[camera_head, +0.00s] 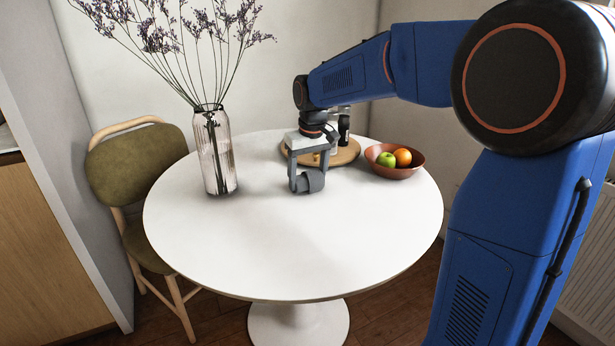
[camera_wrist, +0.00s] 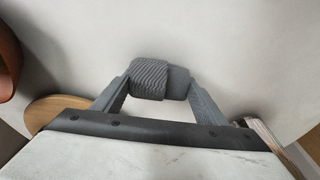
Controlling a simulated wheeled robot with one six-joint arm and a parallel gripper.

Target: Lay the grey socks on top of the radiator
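The grey socks (camera_head: 312,181), a rolled ribbed bundle, are at the fingertips of my gripper (camera_head: 307,182) over the white round table. In the wrist view the socks (camera_wrist: 160,82) fill the space between the two fingertips, with a finger against each side. My gripper (camera_wrist: 160,88) appears shut on them. I cannot tell whether the socks still touch the tabletop. The white radiator (camera_head: 592,265) shows in part at the right edge, partly hidden behind my blue arm; its top is mostly out of sight.
On the table (camera_head: 230,250) stand a glass vase (camera_head: 215,155) with dried stems, a wooden board (camera_head: 347,154) behind my gripper, and a brown fruit bowl (camera_head: 400,172). A green chair (camera_head: 135,165) is at left. The table's front is clear.

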